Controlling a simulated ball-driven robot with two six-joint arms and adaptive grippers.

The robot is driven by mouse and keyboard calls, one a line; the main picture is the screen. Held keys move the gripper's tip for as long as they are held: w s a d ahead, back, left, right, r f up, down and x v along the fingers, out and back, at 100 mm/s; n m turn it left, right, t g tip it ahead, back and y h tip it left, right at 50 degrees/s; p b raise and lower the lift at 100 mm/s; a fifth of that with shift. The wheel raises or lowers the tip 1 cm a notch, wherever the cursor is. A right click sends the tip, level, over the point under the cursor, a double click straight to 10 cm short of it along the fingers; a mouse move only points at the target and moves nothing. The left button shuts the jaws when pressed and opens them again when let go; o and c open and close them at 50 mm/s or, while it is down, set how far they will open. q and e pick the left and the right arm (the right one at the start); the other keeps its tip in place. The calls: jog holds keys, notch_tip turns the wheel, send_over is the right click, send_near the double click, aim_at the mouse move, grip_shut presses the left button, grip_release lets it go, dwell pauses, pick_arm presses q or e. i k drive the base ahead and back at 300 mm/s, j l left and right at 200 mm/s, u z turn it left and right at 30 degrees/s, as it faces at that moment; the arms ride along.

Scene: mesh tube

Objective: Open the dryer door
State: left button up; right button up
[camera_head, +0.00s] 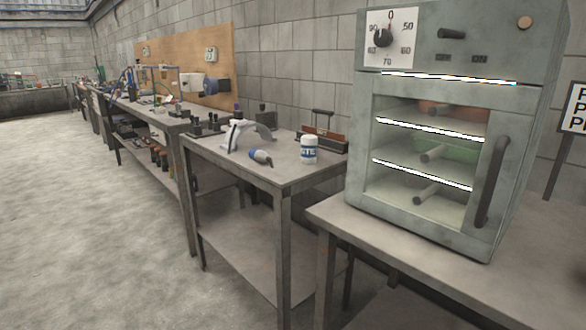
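The dryer (455,40) is a grey-green box-shaped cabinet on a table at the right. Its door (400,214) has a large window and is shut. A dark vertical bar handle (491,182) is on the right side of the door. Through the window I see lit shelves with pale rod-like items (434,153). A dial with numbers (383,37) and a dark lever (451,33) are on the panel above the door. Neither of my grippers is in view.
The dryer's table (400,262) has bare top in front of the door. A second table (290,172) to the left holds a white jar (309,150) and tools. A sign (577,108) stands at the right edge. The floor (90,220) at left is clear.

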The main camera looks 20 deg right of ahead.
aim_at(514, 107)
jog(key=k+z, duration=0.15)
jog(key=z, duration=1.05)
